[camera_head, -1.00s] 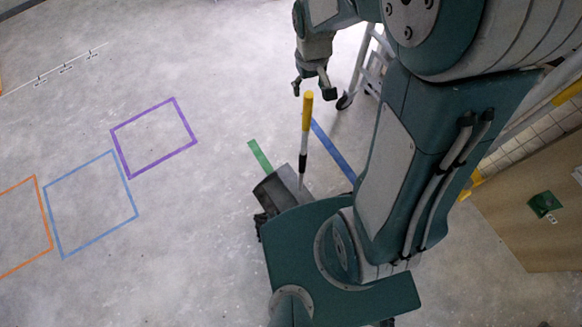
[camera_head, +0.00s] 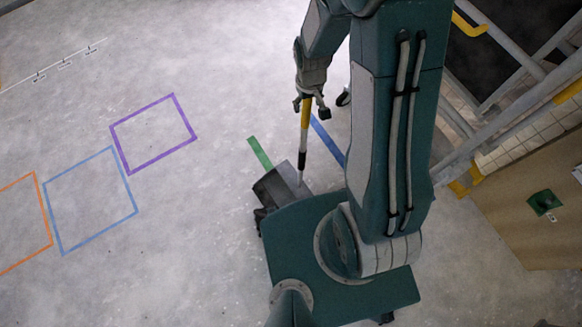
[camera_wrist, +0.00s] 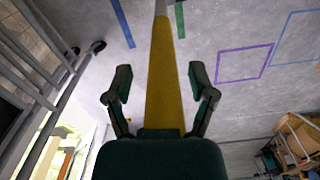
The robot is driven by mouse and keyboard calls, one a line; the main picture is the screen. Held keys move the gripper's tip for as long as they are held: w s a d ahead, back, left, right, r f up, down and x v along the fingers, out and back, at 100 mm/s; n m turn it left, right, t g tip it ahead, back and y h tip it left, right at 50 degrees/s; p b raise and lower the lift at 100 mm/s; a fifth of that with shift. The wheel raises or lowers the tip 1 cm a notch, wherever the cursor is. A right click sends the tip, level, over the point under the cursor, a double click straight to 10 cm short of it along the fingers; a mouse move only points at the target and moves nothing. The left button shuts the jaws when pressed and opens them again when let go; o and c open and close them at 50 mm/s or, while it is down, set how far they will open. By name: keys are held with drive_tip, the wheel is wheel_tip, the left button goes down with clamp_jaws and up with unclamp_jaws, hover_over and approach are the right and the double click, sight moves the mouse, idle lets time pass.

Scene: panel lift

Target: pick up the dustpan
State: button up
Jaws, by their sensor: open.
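The dustpan (camera_head: 278,187) is dark grey and stands on the floor by the front edge of my base. Its upright handle (camera_head: 304,130) is yellow at the top, with black and white below. My gripper (camera_head: 312,105) is at the top of the handle. In the wrist view the yellow handle (camera_wrist: 164,75) runs between the two open fingers of my gripper (camera_wrist: 162,85), with a visible gap on each side. The pan itself is not clear in the wrist view.
A metal ladder-like frame (camera_head: 470,130) with yellow parts stands on the right, beside a wooden panel (camera_head: 530,215). Purple (camera_head: 153,134), blue (camera_head: 91,201) and orange taped outlines mark open floor on the left. Green (camera_head: 260,153) and blue tape strips lie near the dustpan.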

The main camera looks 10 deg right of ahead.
drive_tip(key=shift+a+f, duration=0.2)
drive_tip(key=shift+a, duration=0.05)
drive_tip(key=shift+d, duration=0.15)
clamp_jaws()
